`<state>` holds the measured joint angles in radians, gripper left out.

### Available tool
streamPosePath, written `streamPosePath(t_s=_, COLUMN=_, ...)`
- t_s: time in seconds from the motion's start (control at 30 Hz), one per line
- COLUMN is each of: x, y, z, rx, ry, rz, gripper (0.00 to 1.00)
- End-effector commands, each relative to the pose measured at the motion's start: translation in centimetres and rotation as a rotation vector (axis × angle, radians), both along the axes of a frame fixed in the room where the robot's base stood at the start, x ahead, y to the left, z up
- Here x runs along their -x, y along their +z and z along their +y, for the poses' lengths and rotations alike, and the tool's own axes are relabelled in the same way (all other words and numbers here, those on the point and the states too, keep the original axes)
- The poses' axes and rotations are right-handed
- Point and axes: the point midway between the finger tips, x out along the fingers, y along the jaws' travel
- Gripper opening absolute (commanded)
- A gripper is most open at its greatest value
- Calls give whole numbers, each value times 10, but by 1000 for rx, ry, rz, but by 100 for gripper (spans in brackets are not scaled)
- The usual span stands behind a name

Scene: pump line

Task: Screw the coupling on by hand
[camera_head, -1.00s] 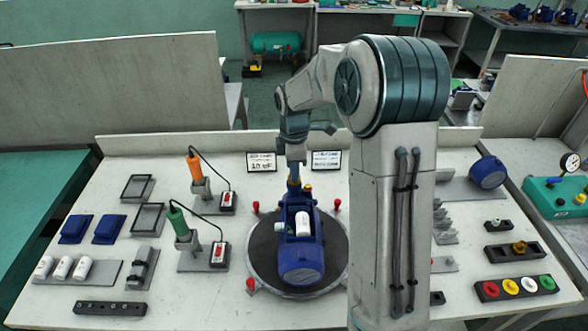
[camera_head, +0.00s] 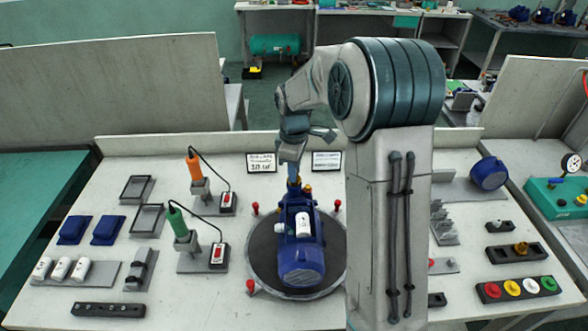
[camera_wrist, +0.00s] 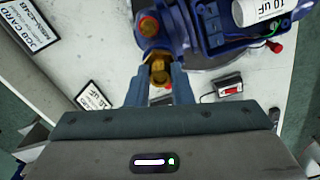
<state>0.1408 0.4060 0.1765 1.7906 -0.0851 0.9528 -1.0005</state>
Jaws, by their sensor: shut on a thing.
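A blue pump (camera_head: 302,262) with a white capacitor (camera_head: 303,224) on it sits on a round dark turntable (camera_head: 258,262) in the middle of the bench. My gripper (camera_head: 293,178) is at the far end of the pump. In the wrist view my gripper (camera_wrist: 160,88) is shut on the brass coupling (camera_wrist: 159,72), which is in line with the pump's blue port body. The coupling appears to touch the port, but its thread is hidden. The capacitor (camera_wrist: 262,10) reads 10 uF.
Red clamps (camera_head: 337,204) stand around the turntable. Orange (camera_head: 194,165) and green (camera_head: 178,222) drivers stand to the left. Two cards (camera_head: 262,162) stand behind. Coloured caps (camera_head: 512,289) and a spare brass fitting (camera_head: 521,248) lie right.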

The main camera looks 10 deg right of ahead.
Motion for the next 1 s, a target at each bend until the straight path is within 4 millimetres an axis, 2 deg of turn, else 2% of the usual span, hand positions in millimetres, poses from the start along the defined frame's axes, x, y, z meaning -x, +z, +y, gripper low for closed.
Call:
streamPosePath(t_s=0.13, x=0, y=-1, z=0, rx=0, ry=-29, rz=1, gripper=0)
streamPosePath(t_s=0.4, x=0, y=-1, z=0, rx=1, ry=-271, rz=0, gripper=0)
streamPosePath(t_s=0.67, x=0, y=0, z=0, rx=0, ry=-300, rz=0, gripper=0)
streamPosePath(t_s=0.7, x=0, y=0, z=0, rx=0, ry=-299, rz=0, gripper=26)
streamPosePath(t_s=0.77, x=0, y=0, z=0, rx=0, ry=-299, rz=0, gripper=39)
streamPosePath(t_s=1.0, x=0, y=0, z=0, rx=0, ry=-296, rz=0, gripper=39)
